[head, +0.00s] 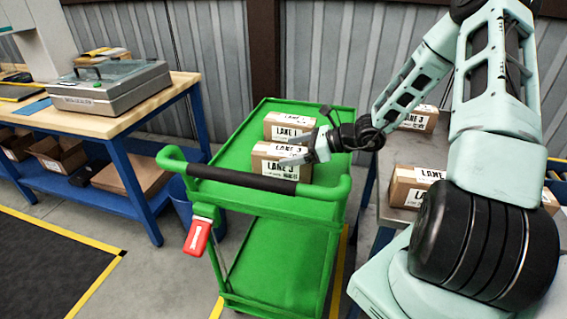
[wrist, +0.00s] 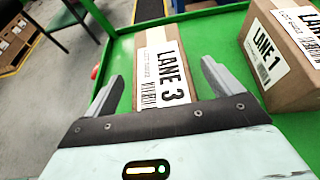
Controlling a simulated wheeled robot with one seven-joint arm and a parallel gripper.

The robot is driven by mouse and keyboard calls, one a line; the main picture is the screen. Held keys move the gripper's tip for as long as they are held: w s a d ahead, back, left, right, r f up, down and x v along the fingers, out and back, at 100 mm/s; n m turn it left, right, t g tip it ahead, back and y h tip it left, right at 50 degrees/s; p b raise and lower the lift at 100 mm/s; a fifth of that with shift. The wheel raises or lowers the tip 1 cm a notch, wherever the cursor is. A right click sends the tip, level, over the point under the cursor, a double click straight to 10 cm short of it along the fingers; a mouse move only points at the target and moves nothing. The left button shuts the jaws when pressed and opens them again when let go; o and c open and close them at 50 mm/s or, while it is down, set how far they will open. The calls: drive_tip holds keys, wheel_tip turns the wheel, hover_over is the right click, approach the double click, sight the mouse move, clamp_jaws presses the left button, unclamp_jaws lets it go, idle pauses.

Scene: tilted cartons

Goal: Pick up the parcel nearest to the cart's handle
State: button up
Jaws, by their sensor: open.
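The LANE 3 parcel (head: 264,167), a brown carton with a white label, lies on the green cart's (head: 228,152) top deck, just behind the black-gripped handle (head: 243,181). The LANE 1 parcel (head: 281,124) lies behind it on the same deck. My gripper (head: 303,152) is open at the right part of the LANE 3 parcel. In the wrist view, the LANE 3 parcel (wrist: 163,68) shows between my gripper's (wrist: 161,72) two grey fingers. The LANE 1 parcel (wrist: 275,62) shows to the right, outside the fingers. I cannot tell whether either finger touches the LANE 3 parcel.
A table at the right holds more parcels, one (head: 408,184) near my arm and one (head: 420,119) farther back. A wooden bench (head: 140,112) with a grey machine (head: 108,88) stands at the left. A red tag (head: 197,236) hangs below the handle's left end.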

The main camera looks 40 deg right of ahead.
drive_tip(key=shift+w+a+f, duration=0.15)
drive_tip(key=shift+w+a, duration=0.05)
drive_tip(key=shift+w, duration=0.05)
drive_tip(key=c, duration=1.2)
drive_tip(key=shift+c, duration=0.5)
